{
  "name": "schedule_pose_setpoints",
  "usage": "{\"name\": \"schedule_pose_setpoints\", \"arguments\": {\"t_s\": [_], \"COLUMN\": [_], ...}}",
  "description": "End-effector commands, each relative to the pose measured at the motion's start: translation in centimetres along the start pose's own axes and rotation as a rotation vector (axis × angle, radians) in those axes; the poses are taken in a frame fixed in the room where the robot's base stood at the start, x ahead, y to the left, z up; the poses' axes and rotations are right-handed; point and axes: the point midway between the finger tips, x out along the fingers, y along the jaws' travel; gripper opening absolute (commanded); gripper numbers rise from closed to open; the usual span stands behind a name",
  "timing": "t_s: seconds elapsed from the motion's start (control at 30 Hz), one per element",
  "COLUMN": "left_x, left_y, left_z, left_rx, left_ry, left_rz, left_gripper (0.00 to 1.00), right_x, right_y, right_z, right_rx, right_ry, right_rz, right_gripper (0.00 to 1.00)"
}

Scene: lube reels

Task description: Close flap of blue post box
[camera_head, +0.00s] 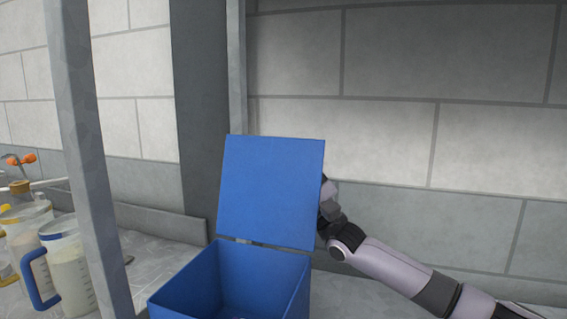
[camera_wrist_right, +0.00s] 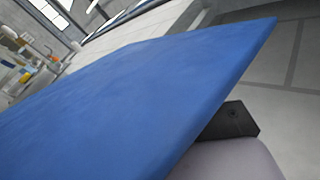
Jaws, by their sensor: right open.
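The blue post box (camera_head: 235,283) stands at the lower middle of the head view, its open top facing me. Its flap (camera_head: 270,190) stands raised, nearly upright, along the far edge. In the right wrist view the flap (camera_wrist_right: 130,95) fills most of the picture. My right arm comes in from the right, and its wrist is at the flap's right edge, partly behind it. My right gripper (camera_wrist_right: 235,121) is open; only a dark part shows past the flap's edge, and the rest is hidden. I cannot tell whether it touches the flap. My left gripper is not in view.
Clear measuring jugs, one with a blue handle (camera_head: 66,268), stand on a grey surface at the left. A grey upright post (camera_head: 85,150) stands between them and the box. A block wall (camera_head: 400,130) is behind. Space above the box opening looks clear.

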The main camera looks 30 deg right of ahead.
Motion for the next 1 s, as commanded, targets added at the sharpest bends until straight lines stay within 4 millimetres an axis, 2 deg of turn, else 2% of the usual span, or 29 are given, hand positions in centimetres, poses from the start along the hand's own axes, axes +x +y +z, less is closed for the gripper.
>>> {"name": "schedule_pose_setpoints", "arguments": {"t_s": [0.03, 0.2, 0.57, 0.77, 1.0], "left_x": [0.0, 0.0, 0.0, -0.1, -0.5], "left_y": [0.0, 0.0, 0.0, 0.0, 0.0], "left_z": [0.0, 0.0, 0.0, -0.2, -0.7], "left_rx": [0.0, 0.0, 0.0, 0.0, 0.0], "left_ry": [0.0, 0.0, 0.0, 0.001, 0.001], "left_rz": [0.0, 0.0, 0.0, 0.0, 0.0], "left_gripper": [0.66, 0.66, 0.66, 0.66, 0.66], "right_x": [0.0, 0.0, 0.1, 0.6, 1.3], "right_y": [0.0, 0.0, 0.0, 0.0, 0.5], "right_z": [0.0, 0.0, 0.5, 2.0, 4.6], "right_rx": [0.0, 0.0, -0.023, -0.093, -0.232], "right_ry": [0.0, 0.0, -0.023, -0.095, -0.238], "right_rz": [0.0, 0.0, 0.008, 0.03, 0.076], "right_gripper": [0.56, 0.01, 0.0, 0.0, 0.0]}}
